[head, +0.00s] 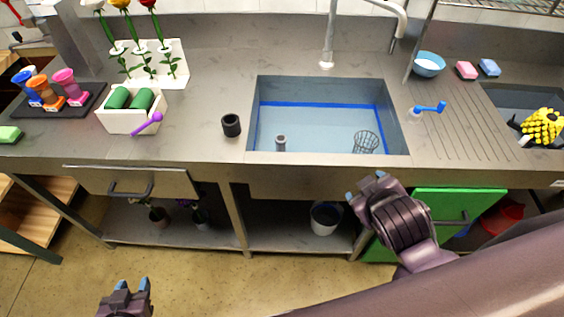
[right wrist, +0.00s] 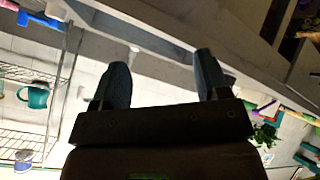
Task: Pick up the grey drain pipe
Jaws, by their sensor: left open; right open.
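The grey drain pipe (head: 280,143) is a short upright tube in the left part of the sink basin (head: 322,88) in the head view. Its lower end meets the basin floor or water; I cannot tell which. My left gripper (head: 132,284) is open and empty at the bottom left, low in front of the counter and far from the pipe. My right gripper (head: 366,185) is open and empty in front of the counter edge, right of and nearer than the pipe. Its two fingers are spread in the right wrist view (right wrist: 162,78), where the pipe is not visible.
A wire basket (head: 366,142) sits in the sink's right part. A black cup (head: 231,125) stands left of the sink. The faucet (head: 330,40) rises behind it; a blue-handled valve (head: 428,108) is to the right. The counter's front edge lies between my grippers and the sink.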

